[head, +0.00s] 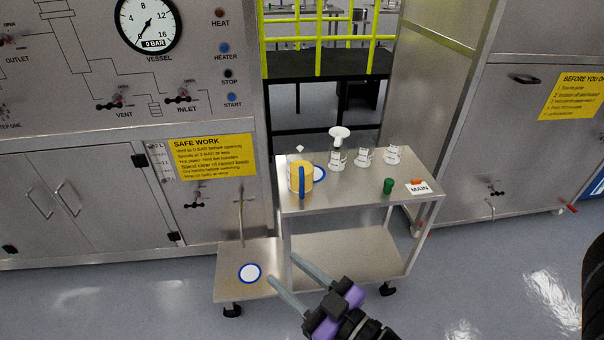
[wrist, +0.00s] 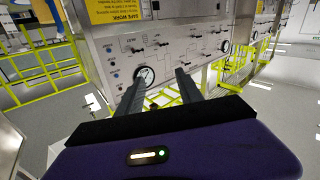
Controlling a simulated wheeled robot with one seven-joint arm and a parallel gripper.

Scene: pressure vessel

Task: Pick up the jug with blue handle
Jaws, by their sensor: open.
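The jug (head: 294,178) is a yellow vessel with an upright blue handle (head: 302,182) on its near side. It stands at the left end of the steel cart's top shelf (head: 345,185) in the head view. My gripper (head: 283,271) is open and empty, below and in front of the cart, with its two grey fingers spread apart. The jug is clear of the fingers. In the wrist view my gripper (wrist: 157,92) points toward the control panel; I cannot make out the jug on the cart there.
A green object (head: 388,186) and a MAIN card (head: 418,188) lie to the right. A low shelf (head: 232,284) bears a blue-ringed white disc (head: 249,273). Panel cabinets (head: 80,200) stand left.

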